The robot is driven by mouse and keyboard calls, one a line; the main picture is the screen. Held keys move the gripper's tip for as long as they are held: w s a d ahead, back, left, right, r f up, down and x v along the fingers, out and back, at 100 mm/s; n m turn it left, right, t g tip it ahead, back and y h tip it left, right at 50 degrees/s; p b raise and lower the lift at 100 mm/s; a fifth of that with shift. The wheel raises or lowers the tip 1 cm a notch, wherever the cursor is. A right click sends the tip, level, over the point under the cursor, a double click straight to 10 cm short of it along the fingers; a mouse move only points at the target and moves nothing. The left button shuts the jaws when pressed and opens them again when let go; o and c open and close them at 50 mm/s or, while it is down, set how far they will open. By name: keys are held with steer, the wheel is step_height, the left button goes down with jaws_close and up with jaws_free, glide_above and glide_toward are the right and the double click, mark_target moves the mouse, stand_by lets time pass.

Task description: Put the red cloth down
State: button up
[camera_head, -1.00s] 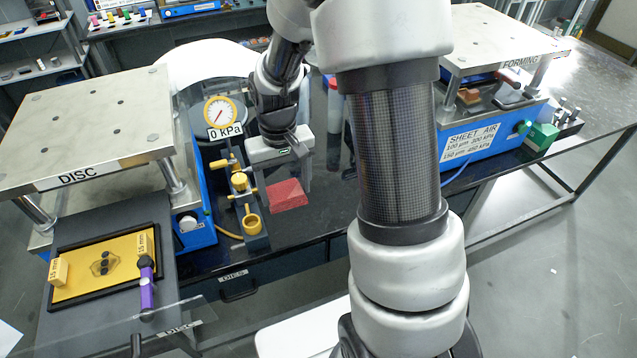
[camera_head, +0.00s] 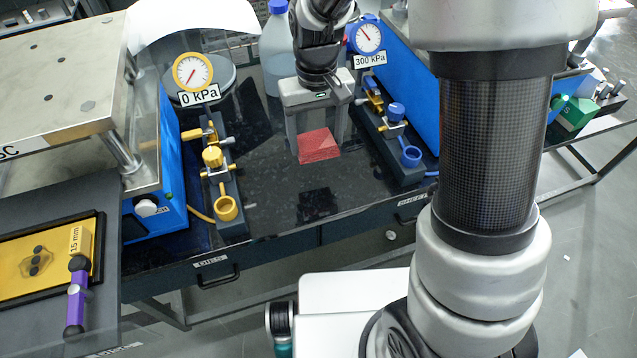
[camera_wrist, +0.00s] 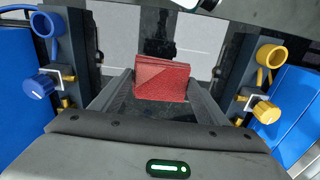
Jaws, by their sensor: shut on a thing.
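The red cloth (camera_head: 319,147) is a small folded piece held between the fingers of my gripper (camera_head: 320,150), over the dark speckled bench top. The wrist view shows the cloth (camera_wrist: 161,78) between the two finger ends of my gripper (camera_wrist: 160,85). The exact gap cannot be told.
A yellow-handled valve block (camera_head: 218,185) with a 0 kPa gauge (camera_head: 193,72) stands left. A blue-handled valve block (camera_head: 397,130) with a 300 kPa gauge (camera_head: 368,38) stands right. A bottle (camera_head: 280,60) stands behind. The bench top (camera_head: 270,190) between the blocks is clear.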

steer(key=f, duration=0.5)
steer(key=shift+s+a+f, duration=0.15)
steer(key=shift+a+f, duration=0.05)
steer(key=shift+a, duration=0.2)
steer(key=shift+f, duration=2.25)
steer(key=shift+f, duration=0.15)
steer(key=o, duration=0.9)
steer(key=shift+o, duration=0.2)
